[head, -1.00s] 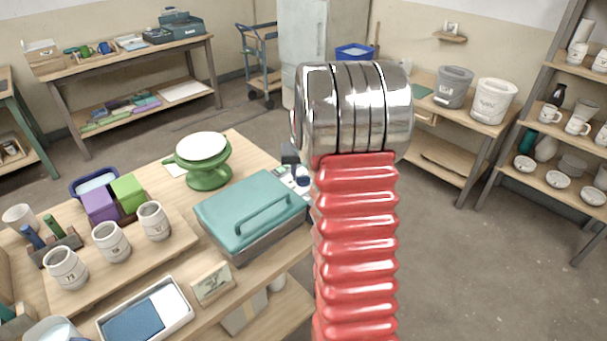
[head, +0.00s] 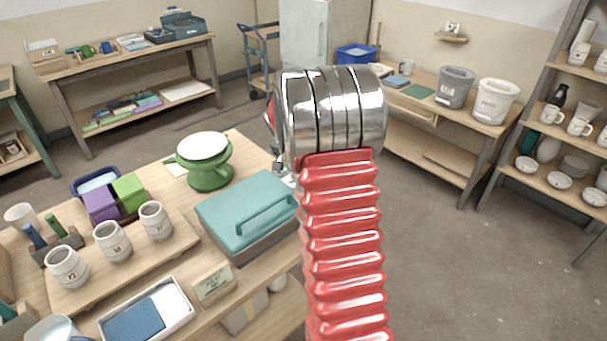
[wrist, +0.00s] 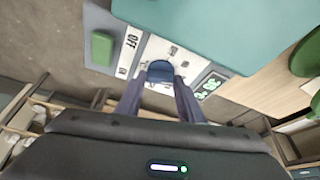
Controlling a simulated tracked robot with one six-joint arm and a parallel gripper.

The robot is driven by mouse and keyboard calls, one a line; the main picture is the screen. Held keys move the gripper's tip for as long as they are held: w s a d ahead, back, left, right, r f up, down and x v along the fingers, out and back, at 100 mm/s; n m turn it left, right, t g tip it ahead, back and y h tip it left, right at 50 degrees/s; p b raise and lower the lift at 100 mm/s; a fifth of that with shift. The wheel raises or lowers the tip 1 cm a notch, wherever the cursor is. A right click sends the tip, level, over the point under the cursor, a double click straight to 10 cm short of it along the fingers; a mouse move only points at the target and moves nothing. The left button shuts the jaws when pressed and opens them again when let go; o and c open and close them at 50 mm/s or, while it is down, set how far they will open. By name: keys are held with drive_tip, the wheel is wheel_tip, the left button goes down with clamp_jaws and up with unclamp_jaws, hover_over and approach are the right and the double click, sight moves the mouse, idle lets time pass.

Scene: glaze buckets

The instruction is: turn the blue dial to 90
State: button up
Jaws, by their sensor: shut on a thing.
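In the wrist view, the blue dial (wrist: 160,71) sits on a white control panel (wrist: 158,47) at the side of a teal-lidded box. My gripper (wrist: 160,82) is shut on the dial, one dark finger on either side of it. The panel has marks around the dial, but most are too small to read. A dark display (wrist: 211,86) with pale green digits is right of the dial; I cannot read it surely. An "OFF" label (wrist: 132,42) and a green button (wrist: 102,48) are to the left. In the head view, my arm hides the gripper and dial.
The teal-lidded box (head: 250,205) stands on the near table's right side, close to my arm. A green scale (head: 206,160), several white cups (head: 112,241) and a shallow tray (head: 146,311) are left of it. Open floor lies to the right.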

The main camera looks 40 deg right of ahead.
drive_tip(key=shift+w+a+m+g, duration=0.15)
drive_tip(key=shift+m+g, duration=0.45)
drive_tip(key=shift+m, duration=0.9)
drive_tip(key=o, duration=1.1)
drive_tip(key=shift+c, duration=0.2)
drive_tip(key=v, duration=1.3)
drive_tip(key=shift+r, duration=0.3)
drive_tip(key=shift+a, duration=0.1)
